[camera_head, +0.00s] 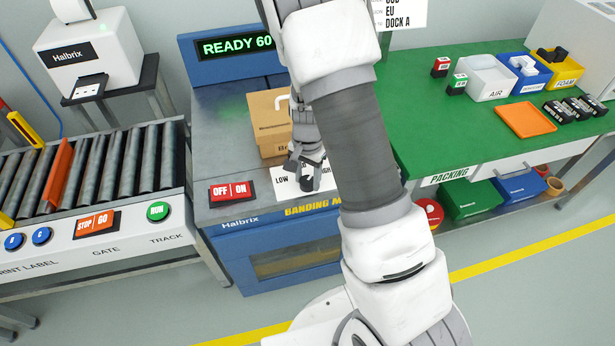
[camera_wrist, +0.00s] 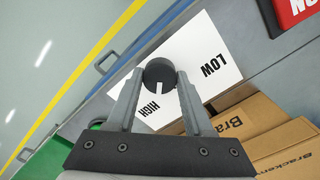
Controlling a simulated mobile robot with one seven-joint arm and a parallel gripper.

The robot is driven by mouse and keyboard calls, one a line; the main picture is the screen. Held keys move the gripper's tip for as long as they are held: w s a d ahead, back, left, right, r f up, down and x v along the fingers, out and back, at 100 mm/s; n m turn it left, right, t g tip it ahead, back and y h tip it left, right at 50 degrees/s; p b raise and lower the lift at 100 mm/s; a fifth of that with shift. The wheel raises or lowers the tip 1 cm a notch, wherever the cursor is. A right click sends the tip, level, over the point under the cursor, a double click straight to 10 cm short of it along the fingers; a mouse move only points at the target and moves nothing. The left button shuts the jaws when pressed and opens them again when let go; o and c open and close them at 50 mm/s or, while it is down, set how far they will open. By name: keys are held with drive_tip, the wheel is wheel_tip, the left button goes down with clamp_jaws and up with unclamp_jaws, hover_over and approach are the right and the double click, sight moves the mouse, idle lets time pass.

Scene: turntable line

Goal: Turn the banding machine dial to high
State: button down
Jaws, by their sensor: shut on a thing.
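The black round dial (camera_wrist: 157,70) sits on a white plate (camera_wrist: 205,43) marked LOW and HIGH. In the wrist view my gripper (camera_wrist: 160,76) is shut on the dial, one finger on each side. A white mark on the dial points down the picture, toward the word HIGH and away from LOW. In the head view my gripper (camera_head: 307,168) is at the front of the banding machine's top (camera_head: 222,130), over the white plate. There my arm and fingers hide much of the plate, including the word HIGH.
A red OFF/ON switch (camera_head: 231,191) is on the machine top to the left of the plate. A cardboard box (camera_head: 268,115) stands behind the gripper. The display (camera_head: 236,46) reads READY 60. A roller track (camera_head: 110,165) is at left and a green packing bench (camera_head: 440,130) at right.

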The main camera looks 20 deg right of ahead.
sight(307, 181)
drive_tip(key=shift+c, duration=1.4)
unclamp_jaws()
drive_tip(key=shift+r, duration=0.1)
wheel_tip(307, 181, up, 17)
drive_tip(key=p, duration=0.3)
drive_tip(key=shift+r, duration=0.15)
drive_tip(key=s+r+n+t+p, duration=0.4)
drive_tip(key=s+r+n, duration=0.5)
drive_tip(key=s+r, duration=1.1)
drive_tip(key=shift+r+t, duration=0.25)
drive_tip(key=shift+t, duration=0.55)
